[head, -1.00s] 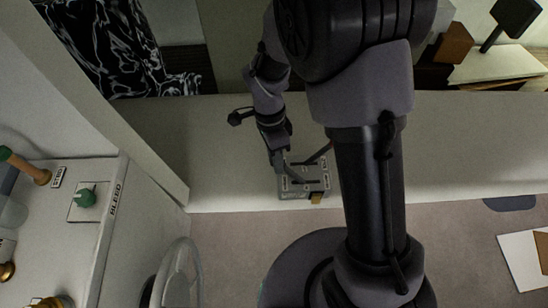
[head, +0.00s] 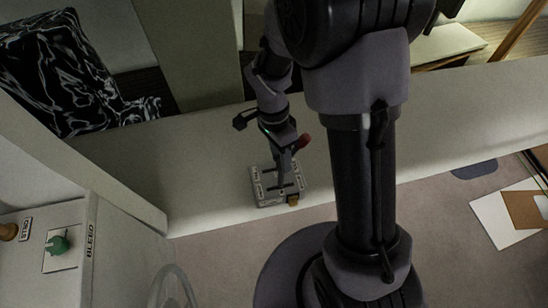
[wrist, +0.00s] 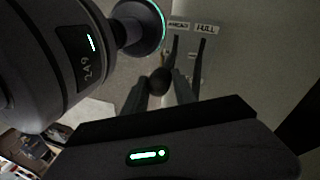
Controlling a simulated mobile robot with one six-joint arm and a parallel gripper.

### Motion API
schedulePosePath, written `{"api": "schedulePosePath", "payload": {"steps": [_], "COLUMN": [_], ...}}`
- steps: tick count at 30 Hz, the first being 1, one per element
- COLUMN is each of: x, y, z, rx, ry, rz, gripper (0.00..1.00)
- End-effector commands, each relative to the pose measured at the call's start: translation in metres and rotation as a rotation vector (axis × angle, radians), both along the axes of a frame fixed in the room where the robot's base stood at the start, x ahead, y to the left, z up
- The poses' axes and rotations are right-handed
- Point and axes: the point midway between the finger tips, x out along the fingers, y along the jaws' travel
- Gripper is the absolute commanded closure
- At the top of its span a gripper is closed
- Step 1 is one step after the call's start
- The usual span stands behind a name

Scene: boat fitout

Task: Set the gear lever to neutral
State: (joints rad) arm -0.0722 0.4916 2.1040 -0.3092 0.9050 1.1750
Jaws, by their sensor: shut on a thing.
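The lever unit (head: 262,196) is a pale grey plate with dark slots and white labels, on the light ledge. In the wrist view its labels read AHEAD (wrist: 179,26) and FULL (wrist: 205,28), beside two dark slots. My gripper (head: 282,178) reaches down over the plate in the head view. In the wrist view my gripper (wrist: 164,86) has its fingers on either side of the gear lever's dark round knob (wrist: 160,80), shut on it. A red knob (head: 304,141) shows just right of my gripper. The lever's shaft and exact position along its slot are hidden.
A white cabinet at the left carries a green knob (head: 57,244) beside the word BLEED. A clear wheel-like ring (head: 172,287) stands at the lower left. White and brown sheets (head: 514,214) lie on the floor at the right. The ledge around the unit is mostly clear.

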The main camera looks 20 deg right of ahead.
Motion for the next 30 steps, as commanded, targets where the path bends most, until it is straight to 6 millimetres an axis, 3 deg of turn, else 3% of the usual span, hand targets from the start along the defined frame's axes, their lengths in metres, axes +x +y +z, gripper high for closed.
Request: {"api": "schedulePosePath", "payload": {"steps": [13, 14, 16, 26, 30], "x": [-0.003, -0.003, -0.002, -0.001, 0.004], "y": [-0.003, -0.003, -0.003, -0.002, -0.001], "z": [-0.001, -0.001, -0.001, 0.001, 0.021], "rx": [-0.001, -0.001, -0.001, -0.001, 0.0], "ry": [0.007, 0.007, 0.007, 0.003, 0.001], "rz": [-0.002, -0.002, -0.002, -0.001, 0.0], "gripper": [1.0, 0.66, 0.52, 0.51, 0.51]}}
